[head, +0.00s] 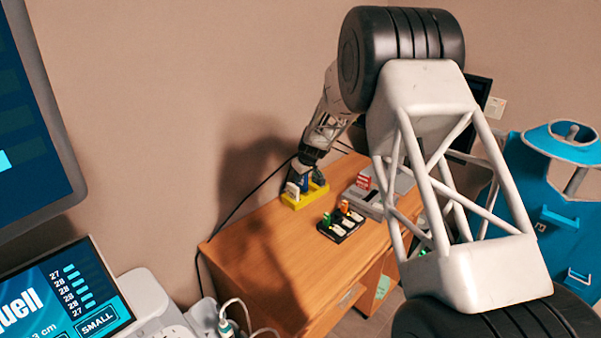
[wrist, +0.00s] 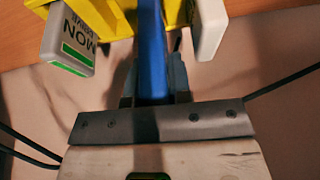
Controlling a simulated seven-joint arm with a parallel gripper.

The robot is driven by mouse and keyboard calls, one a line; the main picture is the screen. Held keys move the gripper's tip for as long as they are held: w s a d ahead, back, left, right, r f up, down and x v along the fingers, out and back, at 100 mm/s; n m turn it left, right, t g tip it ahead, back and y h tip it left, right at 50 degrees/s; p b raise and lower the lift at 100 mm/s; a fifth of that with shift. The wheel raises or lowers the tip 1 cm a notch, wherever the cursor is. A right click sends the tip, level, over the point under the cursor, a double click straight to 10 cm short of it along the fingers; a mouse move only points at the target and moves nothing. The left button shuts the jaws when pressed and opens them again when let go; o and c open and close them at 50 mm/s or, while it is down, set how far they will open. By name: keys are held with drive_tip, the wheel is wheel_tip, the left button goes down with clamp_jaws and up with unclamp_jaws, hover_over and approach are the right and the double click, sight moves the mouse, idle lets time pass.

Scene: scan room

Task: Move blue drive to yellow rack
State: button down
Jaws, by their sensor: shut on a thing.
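The yellow rack (head: 291,201) stands at the back of the wooden desk, and its edge shows at the top of the wrist view (wrist: 113,14). My gripper (head: 306,172) is directly over it, pointing down. In the wrist view my gripper (wrist: 152,88) is shut on the blue drive (wrist: 152,45), which lies edge-on between the fingers and reaches up to the yellow rack. The blue drive is a small patch in the head view (head: 304,184). Whether it is seated in a slot is hidden.
A white drive with a green stripe (wrist: 68,45) is left of the blue drive, a white piece (wrist: 209,28) right. A black rack (head: 337,233) with green and orange drives and a grey device (head: 363,199) with a red drive stand nearby. The desk's left front (head: 262,257) is clear.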

drive_tip(key=shift+f, duration=0.95)
drive_tip(key=shift+f, duration=1.05)
idle(1.2)
drive_tip(key=c, duration=1)
unclamp_jaws()
drive_tip(key=shift+o, duration=0.5)
drive_tip(key=shift+o, duration=0.5)
drive_tip(key=shift+r, duration=3.4)
